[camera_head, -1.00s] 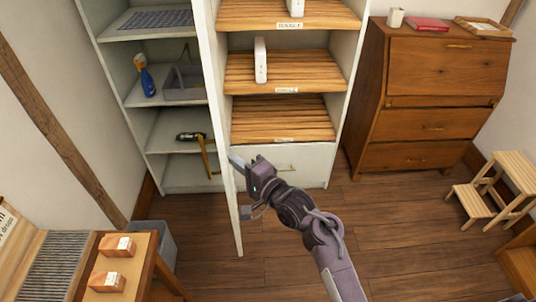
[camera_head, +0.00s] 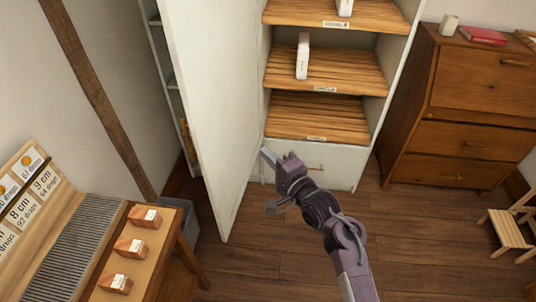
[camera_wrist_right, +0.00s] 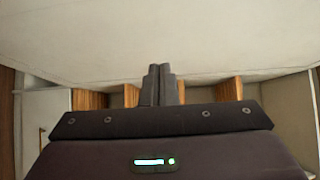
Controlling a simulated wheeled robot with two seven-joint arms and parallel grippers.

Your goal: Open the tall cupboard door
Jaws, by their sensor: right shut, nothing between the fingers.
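The tall white cupboard door (camera_head: 210,120) stands open, swung out to the left with its inner face showing. Behind it is the cupboard (camera_head: 320,165), with wooden shelves exposed. My right gripper (camera_head: 266,155) is shut and empty, on the inner side of the door in front of the cupboard's lower part. Its closed fingers (camera_wrist_right: 158,82) point toward a broad pale surface, likely the door (camera_wrist_right: 160,40), in the right wrist view; I cannot tell whether they touch it. My left gripper is not in view.
A wooden bureau (camera_head: 465,120) stands at the right with a step stool (camera_head: 505,228) near it. At the lower left are a table with small boxes (camera_head: 137,245) and a grey bin (camera_head: 183,225). The wooden floor (camera_head: 265,262) before the cupboard is clear.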

